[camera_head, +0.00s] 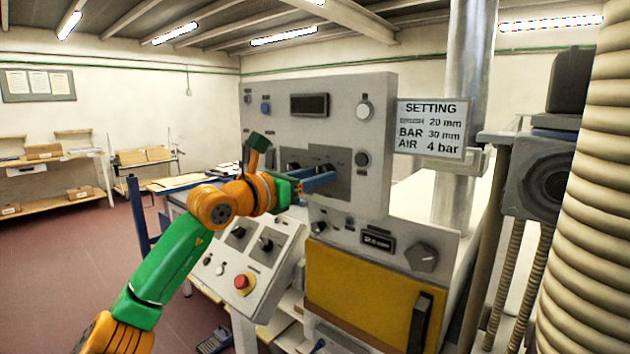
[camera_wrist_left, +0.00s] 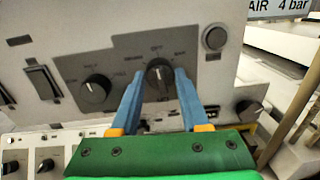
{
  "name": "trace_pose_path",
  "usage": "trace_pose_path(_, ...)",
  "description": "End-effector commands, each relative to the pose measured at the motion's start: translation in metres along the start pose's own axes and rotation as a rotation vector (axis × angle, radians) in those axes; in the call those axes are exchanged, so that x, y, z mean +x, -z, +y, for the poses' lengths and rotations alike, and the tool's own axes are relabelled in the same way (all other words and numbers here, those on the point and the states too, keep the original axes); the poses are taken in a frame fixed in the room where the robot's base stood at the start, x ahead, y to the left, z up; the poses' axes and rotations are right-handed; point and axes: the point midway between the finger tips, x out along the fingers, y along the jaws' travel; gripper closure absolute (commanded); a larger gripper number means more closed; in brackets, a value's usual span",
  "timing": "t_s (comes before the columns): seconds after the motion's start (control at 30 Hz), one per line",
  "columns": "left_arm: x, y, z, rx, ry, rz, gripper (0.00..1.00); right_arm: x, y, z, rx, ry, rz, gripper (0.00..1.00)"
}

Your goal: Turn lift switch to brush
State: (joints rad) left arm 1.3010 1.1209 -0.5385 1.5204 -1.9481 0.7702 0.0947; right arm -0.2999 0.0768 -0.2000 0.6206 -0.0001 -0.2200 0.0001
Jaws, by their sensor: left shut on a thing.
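My left gripper (camera_head: 325,180) reaches the dark switch plate (camera_head: 342,190) on the grey control cabinet. In the left wrist view, its blue fingers (camera_wrist_left: 160,82) are on either side of a round black knob (camera_wrist_left: 159,70), shut on it. This knob is the right one of two on the plate; I take it as the lift switch. Its pointer looks roughly upright. The other knob (camera_wrist_left: 95,89) is to the left, untouched. In the head view, the fingers mostly hide the gripped knob. My right gripper is not in view.
A round button (camera_wrist_left: 215,38) is close to the right of the plate. A sloped panel with a red emergency button (camera_head: 244,283) is below my left arm. A setting sign (camera_head: 431,128) hangs right of the cabinet. A ribbed hose (camera_head: 590,200) stands at far right.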

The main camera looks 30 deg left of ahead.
Motion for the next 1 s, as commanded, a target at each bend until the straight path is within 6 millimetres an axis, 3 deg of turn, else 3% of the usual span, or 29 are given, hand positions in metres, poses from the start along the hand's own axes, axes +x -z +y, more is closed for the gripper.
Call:
trace_pose_path(0.6,0.000,0.001,-0.001,-0.548,-0.004,-0.036,1.00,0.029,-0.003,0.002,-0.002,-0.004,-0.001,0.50)
trace_pose_path(1.0,0.000,0.000,0.000,-0.753,-0.006,-0.049,1.00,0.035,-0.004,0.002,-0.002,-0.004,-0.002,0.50)
